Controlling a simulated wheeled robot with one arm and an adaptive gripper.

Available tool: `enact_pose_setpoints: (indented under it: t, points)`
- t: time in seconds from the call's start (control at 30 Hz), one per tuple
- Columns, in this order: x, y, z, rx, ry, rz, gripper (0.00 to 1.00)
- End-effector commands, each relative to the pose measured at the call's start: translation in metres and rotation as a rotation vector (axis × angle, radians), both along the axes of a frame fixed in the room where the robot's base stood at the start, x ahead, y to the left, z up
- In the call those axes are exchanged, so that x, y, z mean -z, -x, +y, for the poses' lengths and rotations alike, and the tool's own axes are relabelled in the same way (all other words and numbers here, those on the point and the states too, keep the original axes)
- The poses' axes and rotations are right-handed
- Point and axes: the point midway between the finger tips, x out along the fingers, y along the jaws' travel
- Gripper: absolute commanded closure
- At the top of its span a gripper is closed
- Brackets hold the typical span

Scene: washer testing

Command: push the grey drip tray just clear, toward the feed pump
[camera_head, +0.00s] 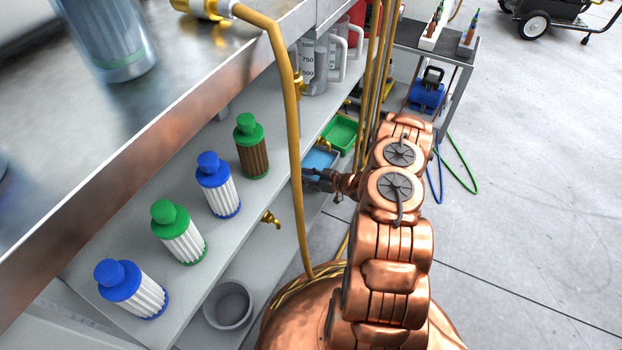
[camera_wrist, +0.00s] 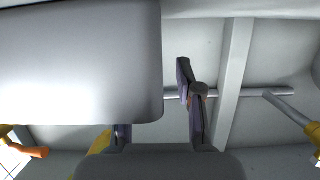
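My gripper (camera_head: 318,178) is at the shelf edge in the head view, beside a blue tray (camera_head: 322,158). In the wrist view my gripper (camera_wrist: 158,115) has its fingers apart, with nothing seen between their lower parts. A large smooth grey body (camera_wrist: 80,62) with a rounded corner fills the upper left, very close, and hides the left finger's tip. I cannot tell whether it is the drip tray or whether the finger touches it. A round grey tub (camera_head: 228,304) is on the lower shelf. A small blue machine (camera_head: 427,94) on the cart may be the feed pump; I cannot tell.
Blue- and green-capped filter bottles (camera_head: 218,185) stand along the shelf. A green tray (camera_head: 340,133) is behind the blue one.

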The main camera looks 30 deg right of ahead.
Motion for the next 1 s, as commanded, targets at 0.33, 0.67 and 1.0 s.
enact_pose_setpoints:
  t: [0.33,0.67,1.0]
  points:
    - [0.0001,-0.0003,0.0,0.001,0.0,0.0,0.72]
    - [0.0002,-0.0001,0.0001,0.0,0.0,0.0,1.0]
    - [0.0002,-0.0002,0.0002,0.0,0.0,0.0,1.0]
